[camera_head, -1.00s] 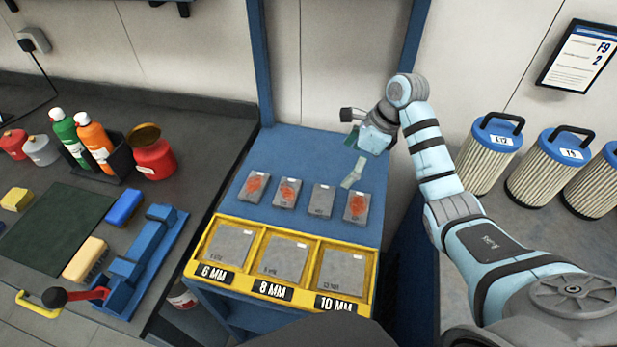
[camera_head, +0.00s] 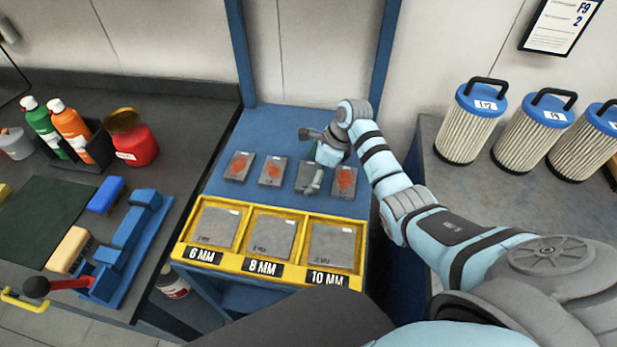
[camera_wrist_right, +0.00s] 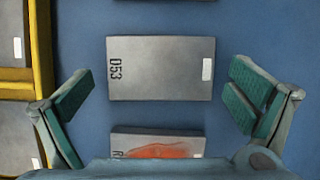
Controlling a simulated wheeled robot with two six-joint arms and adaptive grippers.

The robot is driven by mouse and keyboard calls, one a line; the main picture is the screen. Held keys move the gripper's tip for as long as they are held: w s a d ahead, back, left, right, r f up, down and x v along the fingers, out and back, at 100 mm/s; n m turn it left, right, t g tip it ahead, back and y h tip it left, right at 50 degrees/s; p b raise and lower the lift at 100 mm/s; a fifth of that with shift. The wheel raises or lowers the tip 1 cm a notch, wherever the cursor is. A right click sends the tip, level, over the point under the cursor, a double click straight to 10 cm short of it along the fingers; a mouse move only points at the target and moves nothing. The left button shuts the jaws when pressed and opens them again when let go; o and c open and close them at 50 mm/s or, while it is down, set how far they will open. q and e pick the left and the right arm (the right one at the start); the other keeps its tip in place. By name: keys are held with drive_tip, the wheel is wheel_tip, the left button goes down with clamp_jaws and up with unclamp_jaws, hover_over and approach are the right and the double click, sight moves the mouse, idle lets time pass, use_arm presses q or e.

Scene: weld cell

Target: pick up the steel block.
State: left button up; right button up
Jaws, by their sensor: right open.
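Several flat grey steel blocks lie in a row on the blue tabletop (camera_head: 265,127). The plain steel block (camera_head: 303,174) is third from the left; it reads D53 in the right wrist view (camera_wrist_right: 160,68). The others carry orange-red smears: the leftmost block (camera_head: 239,166), the second block (camera_head: 271,171) and the rightmost block (camera_head: 344,181). My right gripper (camera_head: 314,181) is over the plain block and hides part of it. In the wrist view its fingers (camera_wrist_right: 160,95) are spread, one toward each end of this block, with nothing gripped. My left gripper is out of view.
A yellow tray (camera_head: 310,215) along the front edge has three compartments with grey plates, labelled 6 MM, 8 MM and 10 MM. A smeared block (camera_wrist_right: 158,143) lies close beside the plain one. Filters (camera_head: 472,125) stand right; bottles (camera_head: 70,130) stand left.

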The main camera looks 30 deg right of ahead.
drive_tip(key=shift+r, duration=0.15)
drive_tip(key=c, duration=1.8)
